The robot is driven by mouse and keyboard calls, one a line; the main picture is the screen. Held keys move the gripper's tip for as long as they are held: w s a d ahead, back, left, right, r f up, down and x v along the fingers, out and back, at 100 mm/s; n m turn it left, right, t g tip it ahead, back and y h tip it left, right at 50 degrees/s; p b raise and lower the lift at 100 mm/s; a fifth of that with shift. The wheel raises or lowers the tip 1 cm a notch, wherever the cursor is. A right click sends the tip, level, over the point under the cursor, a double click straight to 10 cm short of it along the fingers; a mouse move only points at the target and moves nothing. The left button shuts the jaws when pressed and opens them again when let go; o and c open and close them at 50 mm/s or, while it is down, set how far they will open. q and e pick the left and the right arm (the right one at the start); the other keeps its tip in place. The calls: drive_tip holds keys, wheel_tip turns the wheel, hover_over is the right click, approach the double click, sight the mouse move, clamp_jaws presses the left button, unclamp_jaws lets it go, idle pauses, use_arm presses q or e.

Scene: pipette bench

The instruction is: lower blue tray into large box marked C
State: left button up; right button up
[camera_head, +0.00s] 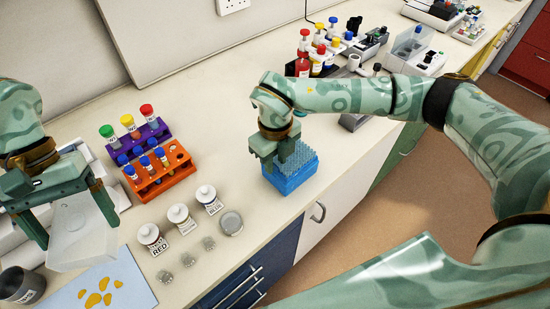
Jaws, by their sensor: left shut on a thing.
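The blue tray (290,179) stands on the bench near its front edge, with rows of grey-blue tips in its top. My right gripper (279,158) is at the tray's back left, its two fingers apart over the top. I cannot tell whether they touch it. My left gripper (72,215) is at the far left, shut on a translucent white box (82,243) held between its fingers. White open boxes (88,157) lie behind my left gripper and are partly hidden by it. I see no readable letter C on any box.
An orange rack (160,185) and a purple rack (148,132) hold capped tubes. White-lidded jars (148,234) and small dishes stand in front of them. A dark cup (20,285) and a blue sheet with yellow spots (130,280) are at the lower left. Bottles (318,60) stand behind my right arm.

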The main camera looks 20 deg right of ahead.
use_arm(q)
drive_tip(key=shift+r+p, duration=0.45)
drive_tip(key=shift+r, duration=0.05)
use_arm(e)
wheel_tip(320, 180, up, 12)
drive_tip(key=shift+f, duration=0.1)
